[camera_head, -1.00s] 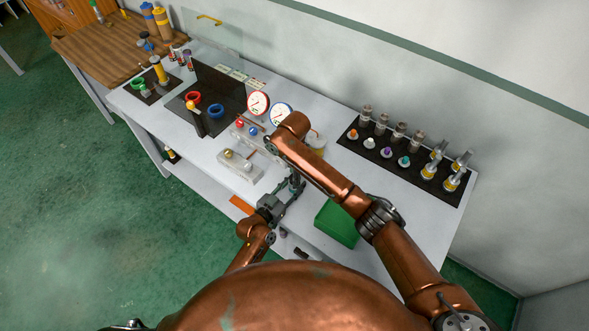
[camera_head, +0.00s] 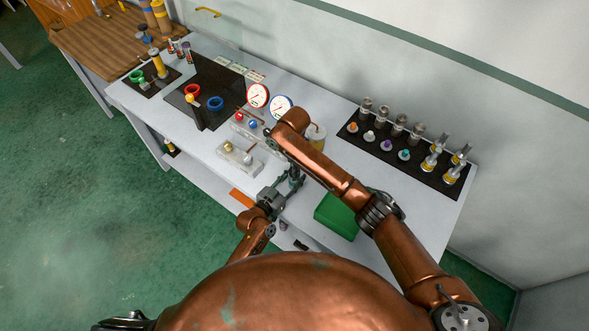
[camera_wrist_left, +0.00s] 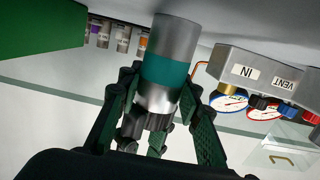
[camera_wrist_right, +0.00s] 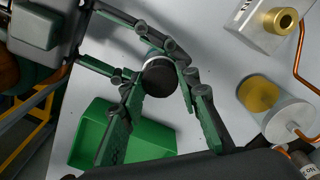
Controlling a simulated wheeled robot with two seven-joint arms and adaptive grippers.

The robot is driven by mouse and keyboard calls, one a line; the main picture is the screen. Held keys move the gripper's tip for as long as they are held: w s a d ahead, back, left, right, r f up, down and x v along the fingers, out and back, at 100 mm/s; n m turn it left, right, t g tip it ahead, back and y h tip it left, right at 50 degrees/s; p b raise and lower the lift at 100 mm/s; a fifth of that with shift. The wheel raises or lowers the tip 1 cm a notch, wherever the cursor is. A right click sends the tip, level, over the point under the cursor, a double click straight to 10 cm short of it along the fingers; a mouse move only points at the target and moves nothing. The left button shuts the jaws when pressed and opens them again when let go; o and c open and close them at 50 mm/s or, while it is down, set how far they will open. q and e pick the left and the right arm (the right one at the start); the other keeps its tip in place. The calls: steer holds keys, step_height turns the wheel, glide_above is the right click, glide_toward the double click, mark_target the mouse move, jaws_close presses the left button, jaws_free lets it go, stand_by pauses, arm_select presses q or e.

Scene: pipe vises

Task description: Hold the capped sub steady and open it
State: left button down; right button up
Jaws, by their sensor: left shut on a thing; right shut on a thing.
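The capped sub (camera_wrist_left: 168,72) is a grey metal cylinder with a teal band, seen large in the left wrist view, which looks inverted. Its dark round cap (camera_wrist_right: 160,80) faces the camera in the right wrist view. My left gripper (camera_head: 280,194) is shut on the sub's body from the side. My right gripper (camera_wrist_right: 165,85) reaches down from above, its fingers closed around the cap end. In the head view the sub is mostly hidden under my right arm, just above the bench's front area.
A green bin (camera_head: 336,217) stands close to the right of the grippers. The gauge manifold (camera_wrist_left: 262,72) and a capped jar (camera_wrist_right: 275,105) are behind. A black mat (camera_head: 355,133) with several fittings lies back right. An orange patch (camera_head: 242,198) is at the front edge.

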steer(key=n, duration=0.6)
steer(key=shift+n, duration=0.4)
jaws_close()
steer(key=n, duration=0.3)
steer(key=shift+n, duration=0.4)
steer(key=n, duration=0.4)
steer(key=shift+w+r, duration=0.1)
steer(key=n, duration=2)
steer(key=shift+r+n, duration=0.1)
steer(key=shift+n, duration=0.2)
steer(key=n, duration=0.6)
steer(key=shift+a, duration=0.1)
steer(key=n, duration=1.2)
steer(key=shift+n, duration=0.4)
steer(key=shift+r, duration=0.2)
steer(key=shift+r, duration=0.9)
